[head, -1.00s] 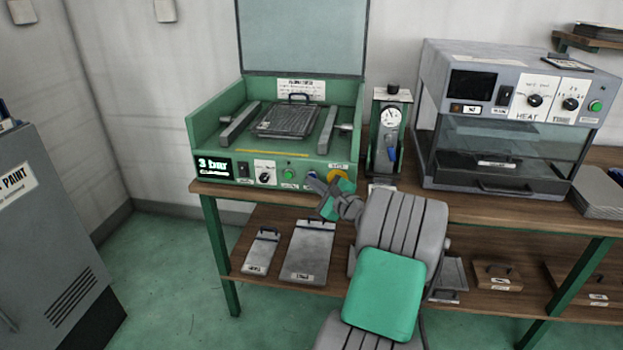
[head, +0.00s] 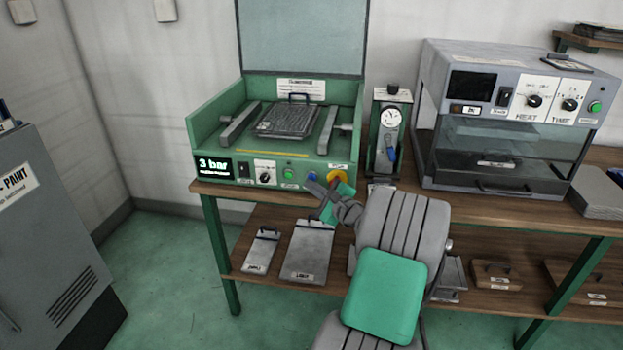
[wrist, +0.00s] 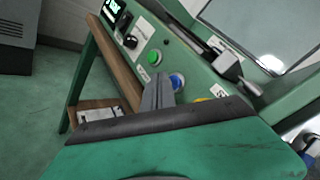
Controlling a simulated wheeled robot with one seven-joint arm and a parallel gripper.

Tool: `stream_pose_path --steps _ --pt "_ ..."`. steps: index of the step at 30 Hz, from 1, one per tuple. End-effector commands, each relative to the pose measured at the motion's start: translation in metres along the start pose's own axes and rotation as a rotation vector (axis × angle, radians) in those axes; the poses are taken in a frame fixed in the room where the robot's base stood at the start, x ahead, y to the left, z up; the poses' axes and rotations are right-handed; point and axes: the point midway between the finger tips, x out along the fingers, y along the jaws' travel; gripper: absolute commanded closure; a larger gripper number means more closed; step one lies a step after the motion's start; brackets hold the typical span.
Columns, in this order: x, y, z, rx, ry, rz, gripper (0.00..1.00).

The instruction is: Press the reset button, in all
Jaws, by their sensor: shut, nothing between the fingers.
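The green clamping machine (head: 215,128) stands on the bench with its lid up and a ribbed plate inside. Its front panel has a lit display (head: 214,167) reading "3 bar", a black knob, a green button (head: 289,173), a blue button (head: 312,176) and a yellow-ringed button (head: 337,176). The labels under the buttons are too small to read. My gripper (head: 311,186) is shut and empty, its tips just below the blue button. In the wrist view the fingers (wrist: 158,82) are close beside the blue button (wrist: 178,81); I cannot tell whether they touch it.
A gauge unit (head: 388,135) stands right of the machine, then a grey heating oven (head: 500,130) with its own knobs and green button. Plates lie on the lower shelf (head: 375,250). A grey paint cabinet (head: 60,230) stands at left, with clear floor between it and the bench.

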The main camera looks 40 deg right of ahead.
Motion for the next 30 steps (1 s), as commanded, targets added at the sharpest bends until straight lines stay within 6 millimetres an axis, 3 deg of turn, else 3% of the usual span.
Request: stream_pose_path --steps 18,30 --pt "-0.034 0.024 0.025 0.001 0.0 0.0 1.0" --pt "-0.035 0.025 0.025 0.0 0.0 0.0 1.0"
